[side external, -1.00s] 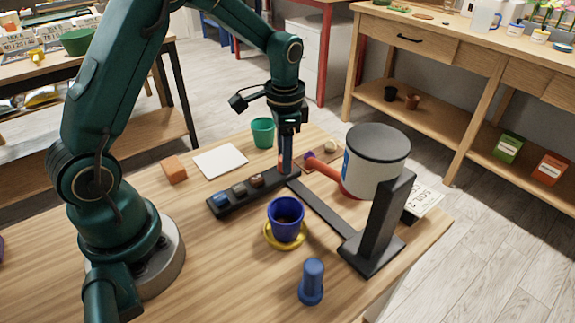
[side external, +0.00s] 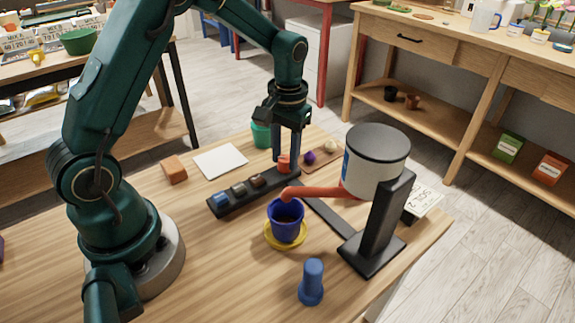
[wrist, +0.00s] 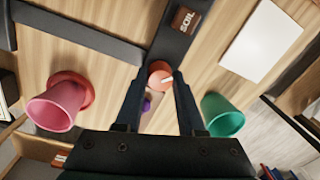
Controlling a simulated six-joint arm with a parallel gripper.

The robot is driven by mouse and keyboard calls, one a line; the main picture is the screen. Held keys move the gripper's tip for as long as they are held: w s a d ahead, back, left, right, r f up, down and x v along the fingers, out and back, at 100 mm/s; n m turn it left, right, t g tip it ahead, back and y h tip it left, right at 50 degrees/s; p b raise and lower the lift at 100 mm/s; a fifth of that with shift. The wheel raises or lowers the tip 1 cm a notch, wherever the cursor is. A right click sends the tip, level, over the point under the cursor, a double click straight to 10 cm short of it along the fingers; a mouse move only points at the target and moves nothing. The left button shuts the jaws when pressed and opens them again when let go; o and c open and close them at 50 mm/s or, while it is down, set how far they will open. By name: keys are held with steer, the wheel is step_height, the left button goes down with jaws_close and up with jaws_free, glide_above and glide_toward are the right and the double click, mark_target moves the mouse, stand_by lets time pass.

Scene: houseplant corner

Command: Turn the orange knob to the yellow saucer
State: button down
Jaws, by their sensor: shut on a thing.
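The orange knob (side external: 284,163) sits at the far end of the black control strip (side external: 228,205). My gripper (side external: 286,154) points down and is shut on the knob. In the wrist view, the fingertips (wrist: 158,80) hold the knob (wrist: 160,70) from both sides, and a pale line shows on its top. The yellow saucer (side external: 270,241) stands in front of the strip with a dark blue pot (side external: 286,230) on it. The red-orange spout (side external: 318,191) runs from the white-and-grey tank (side external: 372,170), and its tip is over the blue pot's rim.
A black stand (side external: 377,235) carries the tank. A blue bottle-shaped object (side external: 311,282) is at the front. A green pot (side external: 261,134) stands left of my gripper. A pink pot (wrist: 55,107) on a red saucer (wrist: 85,84) shows in the wrist view. A white card (side external: 220,161) lies left.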

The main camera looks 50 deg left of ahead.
mark_target(287, 159)
steer(key=shift+n, duration=0.4)
steer(key=c, duration=0.5)
jaws_free()
steer(key=shift+d+r, duration=0.1)
steer(key=shift+r, duration=2.5)
steer(key=shift+w, duration=0.1)
